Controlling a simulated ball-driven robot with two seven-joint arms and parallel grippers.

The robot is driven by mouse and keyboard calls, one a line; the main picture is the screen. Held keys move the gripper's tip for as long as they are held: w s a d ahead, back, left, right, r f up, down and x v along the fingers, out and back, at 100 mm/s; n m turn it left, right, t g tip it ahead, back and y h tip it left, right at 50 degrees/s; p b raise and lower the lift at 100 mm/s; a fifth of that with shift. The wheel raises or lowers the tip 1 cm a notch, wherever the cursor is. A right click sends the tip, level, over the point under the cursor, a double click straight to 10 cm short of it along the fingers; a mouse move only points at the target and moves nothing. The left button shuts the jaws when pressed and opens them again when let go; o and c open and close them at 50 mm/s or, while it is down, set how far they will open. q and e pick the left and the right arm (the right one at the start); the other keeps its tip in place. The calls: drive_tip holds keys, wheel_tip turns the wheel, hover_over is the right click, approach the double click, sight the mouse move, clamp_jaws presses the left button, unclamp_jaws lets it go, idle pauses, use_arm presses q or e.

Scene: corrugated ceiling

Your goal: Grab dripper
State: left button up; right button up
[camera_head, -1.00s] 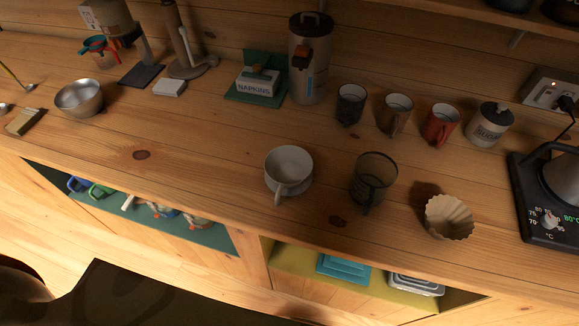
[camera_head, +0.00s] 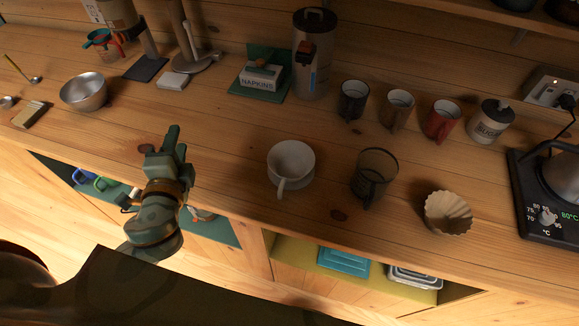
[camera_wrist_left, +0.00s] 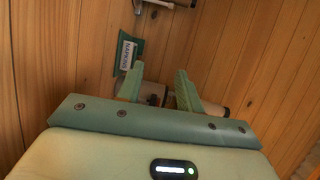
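The dripper (camera_head: 291,160) is a white cup with a handle and a flat flange at its base. It stands upright on the wooden counter, in the middle of the head view. My left gripper (camera_head: 175,144) is raised near the counter's front edge, left of the dripper and apart from it. In the left wrist view my left gripper (camera_wrist_left: 159,86) has its two fingers spread with nothing held between them. The dripper cannot be made out in that view. My right gripper is not in view.
A dark glass cup (camera_head: 374,177) and a paper filter (camera_head: 448,213) stand right of the dripper. Mugs (camera_head: 397,110) and a sugar jar (camera_head: 490,121) line the back. A napkin box (camera_head: 261,76) is behind. The counter left of the dripper is clear; a metal bowl (camera_head: 84,92) stands farther left.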

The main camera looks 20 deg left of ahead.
use_arm(q)
drive_tip(key=w+d+m+t+h, duration=0.1)
drive_tip(key=w+d+m+h, duration=0.1)
drive_tip(key=d+m+h, duration=0.5)
drive_tip(key=w+d+m+h, duration=0.1)
drive_tip(key=m+h, duration=0.4)
drive_tip(key=m, duration=0.5)
drive_tip(key=m+g+h, duration=0.2)
drive_tip(key=m+g, duration=0.3)
drive_tip(key=m, duration=0.2)
approach(284, 147)
drive_tip(key=shift+w+d+f+y+b, duration=0.2)
drive_tip(key=shift+w+b, duration=0.1)
drive_tip(key=shift+w, duration=0.15)
drive_tip(key=shift+w+d+f+y+b, duration=0.1)
drive_tip(key=shift+w+d+b, duration=0.15)
drive_tip(key=shift+w, duration=0.2)
drive_tip(key=b+x, duration=0.1)
drive_tip(key=x, duration=0.4)
drive_tip(key=shift+w+d, duration=0.1)
drive_tip(key=shift+d, duration=0.3)
clamp_jaws()
